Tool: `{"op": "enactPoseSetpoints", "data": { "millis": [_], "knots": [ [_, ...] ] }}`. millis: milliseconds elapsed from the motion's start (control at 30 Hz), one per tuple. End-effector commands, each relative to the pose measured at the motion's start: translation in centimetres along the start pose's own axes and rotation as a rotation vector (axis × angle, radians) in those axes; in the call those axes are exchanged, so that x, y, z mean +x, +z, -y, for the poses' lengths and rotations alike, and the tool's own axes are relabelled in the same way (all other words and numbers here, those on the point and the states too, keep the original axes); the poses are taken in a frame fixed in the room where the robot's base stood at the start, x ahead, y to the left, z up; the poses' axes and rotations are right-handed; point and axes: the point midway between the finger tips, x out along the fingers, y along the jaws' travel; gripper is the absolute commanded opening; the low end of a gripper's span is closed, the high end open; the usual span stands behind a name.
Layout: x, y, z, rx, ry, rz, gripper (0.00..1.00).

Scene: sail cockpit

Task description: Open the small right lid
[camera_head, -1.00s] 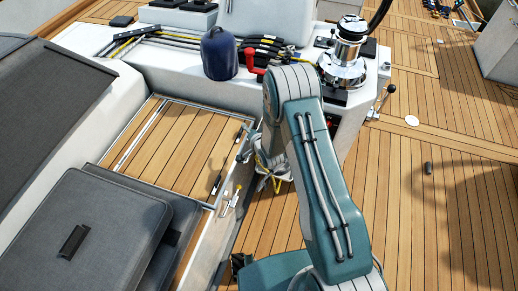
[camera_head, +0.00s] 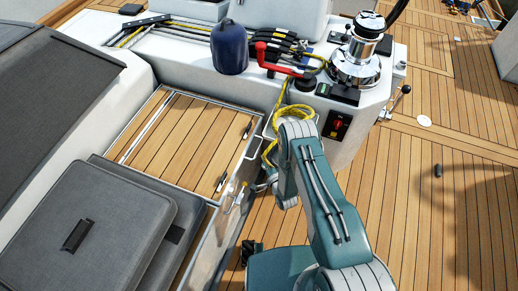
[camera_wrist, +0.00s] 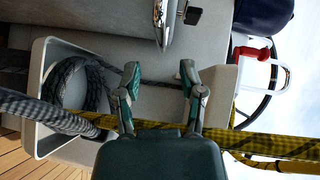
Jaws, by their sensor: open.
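A teak-slatted lid (camera_head: 170,135) in a pale frame lies closed and flat in the seat left of my arm in the head view. It looks like the small lid, though I cannot tell for sure. Two small dark fittings sit along its right side, one of them at the lower corner (camera_head: 220,182). My gripper (camera_wrist: 160,92) is open in the wrist view, with nothing clearly between its fingers. In the head view my arm's end is low beside the seat's right side, and its fingers are hidden or too small to make out.
A yellow rope (camera_head: 270,135) hangs by my arm; it also crosses below my fingers in the wrist view (camera_wrist: 265,143). A white pocket (camera_wrist: 42,95) holds grey rope. A blue bag (camera_head: 229,47), red handle (camera_head: 285,70) and chrome winch (camera_head: 355,65) stand behind. Deck at right is mostly clear.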

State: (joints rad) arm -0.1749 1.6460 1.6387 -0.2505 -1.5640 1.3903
Motion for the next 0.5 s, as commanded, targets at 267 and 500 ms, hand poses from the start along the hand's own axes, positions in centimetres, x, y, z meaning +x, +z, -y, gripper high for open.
{"op": "enactPoseSetpoints", "data": {
  "millis": [267,500],
  "knots": [
    [5.1,0.0,0.0,-0.001,-0.001,0.0,0.51],
    [7.3,-0.1,-0.1,-0.001,0.001,-0.001,0.51]
  ]
}}
